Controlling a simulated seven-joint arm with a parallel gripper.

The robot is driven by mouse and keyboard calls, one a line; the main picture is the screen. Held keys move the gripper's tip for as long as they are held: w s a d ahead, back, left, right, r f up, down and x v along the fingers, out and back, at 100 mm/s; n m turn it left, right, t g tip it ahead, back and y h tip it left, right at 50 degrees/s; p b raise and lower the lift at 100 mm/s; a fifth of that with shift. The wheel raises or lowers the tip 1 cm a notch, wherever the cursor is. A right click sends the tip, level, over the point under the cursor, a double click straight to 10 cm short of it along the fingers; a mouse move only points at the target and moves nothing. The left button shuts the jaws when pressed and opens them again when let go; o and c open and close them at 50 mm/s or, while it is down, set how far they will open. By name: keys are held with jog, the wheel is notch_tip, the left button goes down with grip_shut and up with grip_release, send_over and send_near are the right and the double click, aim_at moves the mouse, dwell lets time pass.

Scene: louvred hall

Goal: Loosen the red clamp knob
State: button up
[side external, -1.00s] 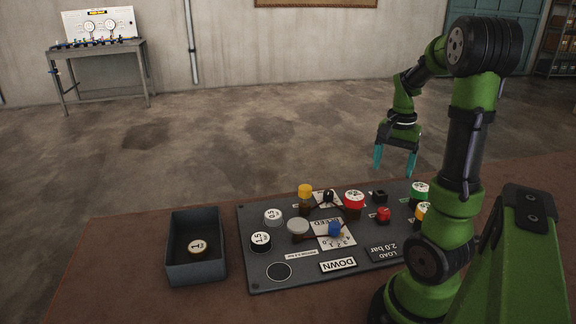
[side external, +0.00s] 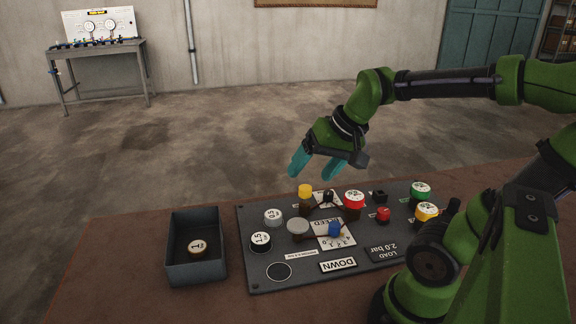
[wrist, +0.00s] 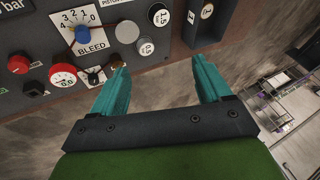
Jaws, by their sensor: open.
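A small red knob (side external: 383,215) sits on the right half of the dark panel (side external: 250,215). The wrist view shows it at the far left (wrist: 18,64). A red-rimmed round gauge (side external: 354,200) stands to its left in the side view and also shows in the wrist view (wrist: 63,77). No label naming the clamp is readable. My gripper (side external: 314,170) is open and empty, above the panel's far edge near the yellow-capped part (side external: 305,191). In the wrist view its spread fingers (wrist: 160,65) point toward the panel edge, well away from the red knob.
The panel also carries a blue bleed knob (side external: 334,229), a grey cap (side external: 298,226), a black block (side external: 379,195), and green (side external: 420,190) and yellow (side external: 427,211) gauges. An open grey bin (side external: 180,270) with a round "1" piece (side external: 198,246) stands left of it.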

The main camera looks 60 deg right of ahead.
jog(key=a+n, duration=0.1)
jog(key=a, duration=0.2)
jog(key=s+a+n, duration=0.1)
jog(key=a, duration=0.1)
jog(key=s+a+n+t+y, duration=0.1)
jog(key=a, duration=0.2)
jog(key=shift+s+a+r, duration=0.15)
jog(key=shift+a+r, duration=0.1)
jog(key=shift+a, duration=0.1)
jog(key=shift+c, duration=0.9)
jog(key=shift+f, duration=0.15)
jog(key=shift+c, duration=0.5)
jog(key=w+d+f+m+g, duration=0.2)
jog(key=w+d+m, duration=0.15)
jog(key=d, duration=0.55)
jog(key=m+g+h, duration=0.2)
jog(key=m+g, duration=0.3)
jog(key=m, duration=1.3)
send_over(384, 211)
notch_tip(384, 211, down, 2)
notch_tip(384, 211, down, 17)
jog(key=shift+d+r, duration=0.1)
jog(key=shift+r, duration=0.05)
jog(key=shift+c, duration=0.3)
